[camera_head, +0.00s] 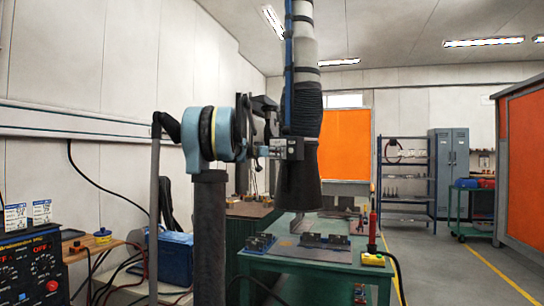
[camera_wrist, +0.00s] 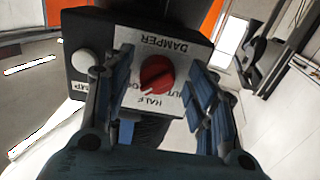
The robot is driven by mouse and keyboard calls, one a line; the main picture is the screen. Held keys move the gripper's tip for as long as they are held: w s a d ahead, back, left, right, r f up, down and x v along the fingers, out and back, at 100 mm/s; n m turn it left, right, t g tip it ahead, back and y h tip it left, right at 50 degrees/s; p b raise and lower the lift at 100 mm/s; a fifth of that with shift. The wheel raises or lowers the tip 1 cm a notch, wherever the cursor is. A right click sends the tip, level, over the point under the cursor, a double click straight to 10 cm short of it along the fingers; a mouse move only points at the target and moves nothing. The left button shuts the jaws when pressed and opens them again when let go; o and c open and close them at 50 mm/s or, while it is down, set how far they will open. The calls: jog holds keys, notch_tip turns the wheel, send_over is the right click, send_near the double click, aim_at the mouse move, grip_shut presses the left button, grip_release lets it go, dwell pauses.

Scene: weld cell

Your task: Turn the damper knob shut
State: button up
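The damper knob (camera_wrist: 157,73) is round and red, on a pale label plate (camera_wrist: 165,40) that reads DAMPER upside down in the wrist view. HALF is legible below the knob; the words on either side are partly covered by my fingers. I cannot clearly read where the knob points. My gripper (camera_wrist: 163,86) is open, with one blue-padded finger on each side of the knob and visible gaps to it. In the head view my gripper (camera_head: 264,151) is at the dark control box (camera_head: 292,149) on the extraction hood; the knob is hidden there.
A pale round button (camera_wrist: 83,60) marked as a lamp sits beside the plate. The black hood (camera_head: 298,190) hangs over a green work table (camera_head: 300,266) with clamps. A welding power source (camera_head: 30,270) stands at lower left.

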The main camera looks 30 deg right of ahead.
jog(key=c, duration=0.9)
jog(key=shift+s+n, duration=0.1)
jog(key=shift+n, duration=8.8)
jog(key=o, duration=1.1)
jog(key=shift+c, duration=0.2)
